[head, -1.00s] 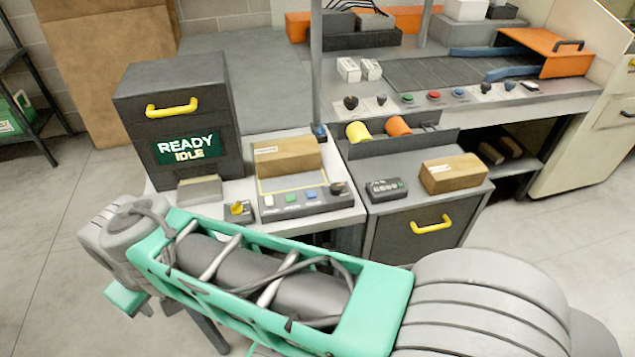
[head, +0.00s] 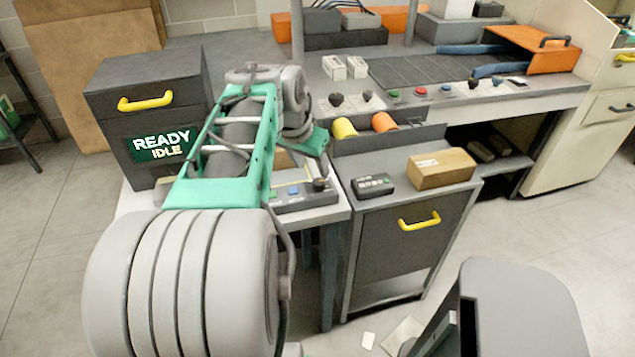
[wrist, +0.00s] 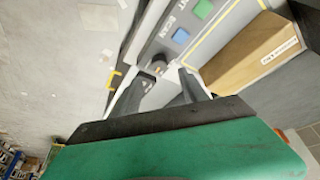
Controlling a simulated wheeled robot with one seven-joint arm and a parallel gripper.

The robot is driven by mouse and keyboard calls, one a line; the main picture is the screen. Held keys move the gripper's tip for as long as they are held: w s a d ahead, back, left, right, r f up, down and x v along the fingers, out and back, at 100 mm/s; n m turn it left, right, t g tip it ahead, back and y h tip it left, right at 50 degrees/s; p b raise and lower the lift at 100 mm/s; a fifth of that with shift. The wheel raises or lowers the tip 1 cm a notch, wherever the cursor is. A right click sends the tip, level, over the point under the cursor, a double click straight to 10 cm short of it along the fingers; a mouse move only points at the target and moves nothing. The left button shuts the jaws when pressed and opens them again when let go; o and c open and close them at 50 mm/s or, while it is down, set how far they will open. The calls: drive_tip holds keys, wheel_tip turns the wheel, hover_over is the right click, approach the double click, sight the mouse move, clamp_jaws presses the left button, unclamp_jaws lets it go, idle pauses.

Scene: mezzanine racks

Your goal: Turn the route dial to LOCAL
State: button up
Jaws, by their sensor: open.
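A small dark dial (head: 320,184) sits at the right end of the front button panel (head: 290,203) on the left bench. No label reading ROUTE or LOCAL is legible, and its setting cannot be read. My gripper (wrist: 170,84) is open and empty. Its two dark fingers point at that end of the panel, and a small round knob shows just beyond the fingertips in the wrist view (wrist: 159,64). I cannot tell whether the fingers touch it. In the head view my arm hides the left part of the panel.
Blue (wrist: 181,36) and green (wrist: 203,9) buttons lie along the panel, with a cardboard box (wrist: 255,52) beside it. Right of the panel are a small black keypad (head: 372,186) and another box (head: 441,168). Two other dark knobs (head: 336,99) are on the conveyor console. The display reads READY IDLE (head: 160,145).

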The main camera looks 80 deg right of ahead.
sight(319, 181)
drive_tip(key=x, duration=0.7)
drive_tip(key=shift+s+d+f, duration=0.1)
drive_tip(key=shift+d+f, duration=0.1)
drive_tip(key=shift+f, duration=0.05)
clamp_jaws()
